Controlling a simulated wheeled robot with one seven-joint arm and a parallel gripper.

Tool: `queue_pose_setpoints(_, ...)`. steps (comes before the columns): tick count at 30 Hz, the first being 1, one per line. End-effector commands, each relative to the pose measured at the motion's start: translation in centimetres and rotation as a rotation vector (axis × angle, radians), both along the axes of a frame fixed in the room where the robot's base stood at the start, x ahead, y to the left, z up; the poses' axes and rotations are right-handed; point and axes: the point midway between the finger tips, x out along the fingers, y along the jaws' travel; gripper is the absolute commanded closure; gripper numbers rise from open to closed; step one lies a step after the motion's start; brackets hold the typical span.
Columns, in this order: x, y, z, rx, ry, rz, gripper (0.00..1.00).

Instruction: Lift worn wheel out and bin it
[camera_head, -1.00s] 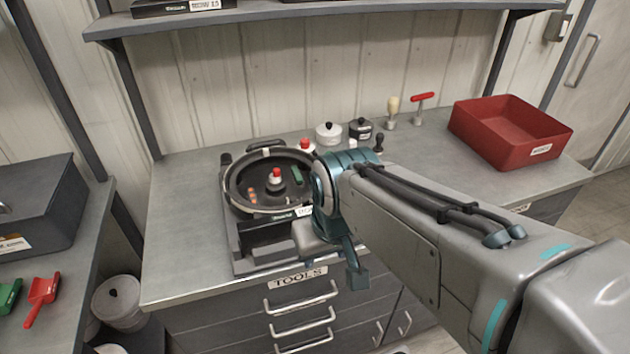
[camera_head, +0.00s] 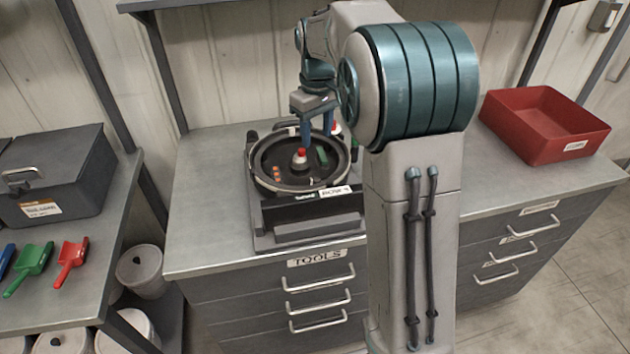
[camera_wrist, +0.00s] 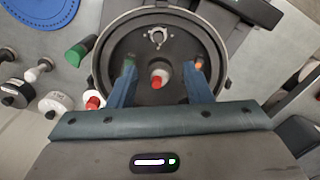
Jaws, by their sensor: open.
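The seed meter is a round dark housing (camera_head: 262,184) on a black stand at the left of the workbench. Inside it lies a dark wheel (camera_wrist: 135,100) with a red-topped white knob (camera_head: 299,158) at its centre; the knob also shows in the wrist view (camera_wrist: 160,78). I cannot tell wear on the wheel. My gripper (camera_head: 317,134) points down over the meter, its blue fingers apart and empty. In the wrist view my gripper (camera_wrist: 160,66) has one finger on each side of the knob, not touching it. The red open bin (camera_head: 570,152) stands at the bench's right.
In the wrist view a second red-topped white knob (camera_wrist: 94,100), a green cylinder (camera_wrist: 78,53) and several small parts lie left of the meter. A dark case (camera_head: 70,190) and coloured scoops (camera_head: 70,258) occupy the left bench. My arm hides the bench middle.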

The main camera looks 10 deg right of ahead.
Motion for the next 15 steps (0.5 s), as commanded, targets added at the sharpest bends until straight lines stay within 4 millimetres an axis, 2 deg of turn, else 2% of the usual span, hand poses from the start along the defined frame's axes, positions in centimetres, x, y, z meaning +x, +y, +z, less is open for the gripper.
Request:
queue_pose_setpoints(5, 0.5, 0.1, -1.9, -0.001, 0.009, 0.013, 0.55)
queue_pose_setpoints(12, 0.4, 0.1, -6.5, -0.001, 0.008, 0.011, 0.55)
queue_pose_setpoints(15, 0.4, 0.1, -7.9, -0.001, 0.008, 0.011, 0.55)
